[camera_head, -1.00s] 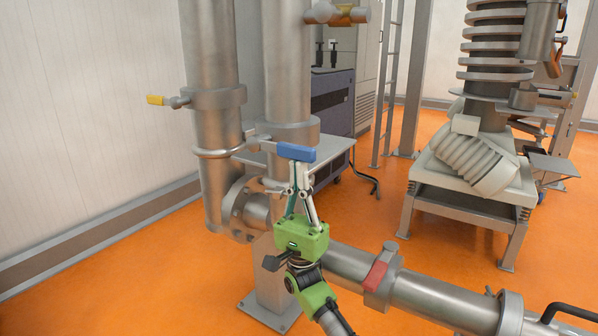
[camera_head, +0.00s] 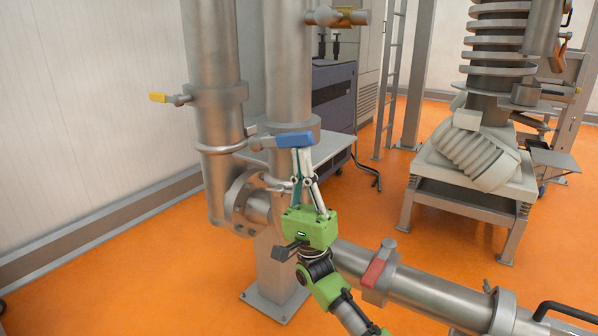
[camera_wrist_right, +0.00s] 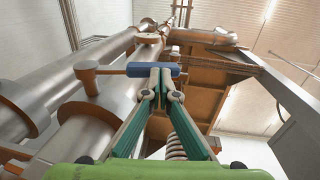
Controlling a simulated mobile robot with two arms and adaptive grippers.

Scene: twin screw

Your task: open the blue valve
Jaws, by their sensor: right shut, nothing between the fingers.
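The blue valve handle (camera_head: 295,139) sits on a short metal stem on the right one of two upright steel pipes, in the middle of the head view. It points to the right, roughly level. My right gripper (camera_head: 301,153) has a green body and reaches up from below. Its fingertips are together at the handle's near side, with nothing between them. In the right wrist view the closed fingertips (camera_wrist_right: 161,70) overlap the blue handle (camera_wrist_right: 141,69) near its right end and seem to touch it. My left gripper is not in view.
A yellow handle (camera_head: 158,97) is on the left upright pipe (camera_head: 212,60). A red handle (camera_head: 374,273) is on the low horizontal pipe (camera_head: 430,294). A machine with a spiral column (camera_head: 492,75) stands at the right. The orange floor (camera_head: 120,275) at left is clear.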

